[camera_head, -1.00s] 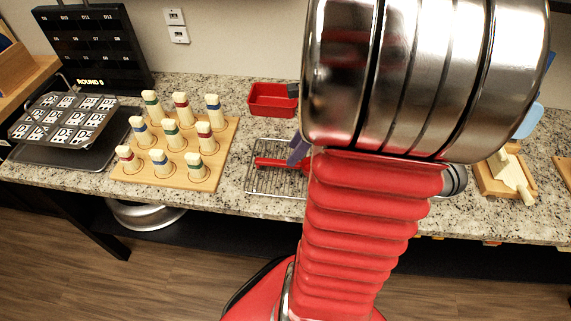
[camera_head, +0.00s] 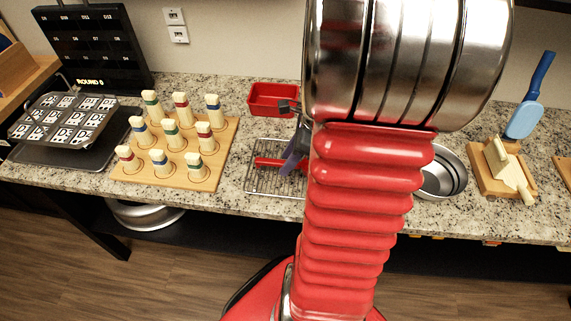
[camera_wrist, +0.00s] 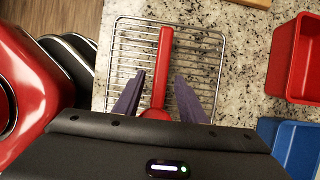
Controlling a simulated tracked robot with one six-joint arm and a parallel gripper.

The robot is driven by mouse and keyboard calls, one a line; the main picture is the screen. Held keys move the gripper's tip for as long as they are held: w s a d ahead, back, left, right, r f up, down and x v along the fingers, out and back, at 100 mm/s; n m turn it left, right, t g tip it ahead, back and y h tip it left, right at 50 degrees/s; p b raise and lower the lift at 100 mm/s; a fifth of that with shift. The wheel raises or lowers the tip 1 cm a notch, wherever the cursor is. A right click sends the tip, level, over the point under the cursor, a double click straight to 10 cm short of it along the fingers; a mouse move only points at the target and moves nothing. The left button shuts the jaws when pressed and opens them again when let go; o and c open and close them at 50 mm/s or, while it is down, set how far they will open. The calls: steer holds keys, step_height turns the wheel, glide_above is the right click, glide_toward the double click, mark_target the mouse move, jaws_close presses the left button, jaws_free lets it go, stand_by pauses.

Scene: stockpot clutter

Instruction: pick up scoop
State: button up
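The red scoop (camera_wrist: 161,70) lies on a wire rack (camera_wrist: 125,45); its long straight handle shows in the wrist view, and its wider near end is partly hidden by my gripper body. In the head view the scoop (camera_head: 268,162) shows as a red bar on the rack, its right part hidden by my gripper and arm. My gripper (camera_wrist: 160,76) is open, with one dark purple finger on each side of the scoop and a gap to both. In the head view my gripper (camera_head: 294,158) is over the right part of the rack.
A red bin (camera_head: 272,98) stands behind the rack; a blue bin (camera_wrist: 292,145) shows beside it in the wrist view. A peg board (camera_head: 215,178) is left of the rack. Metal bowls (camera_head: 445,175) and a blue-handled utensil (camera_head: 524,118) on a wooden block are to the right.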

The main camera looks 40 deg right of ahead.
jaws_close()
stand_by(0.4)
step_height(320, 180, up, 10)
stand_by(0.6)
stand_by(0.4)
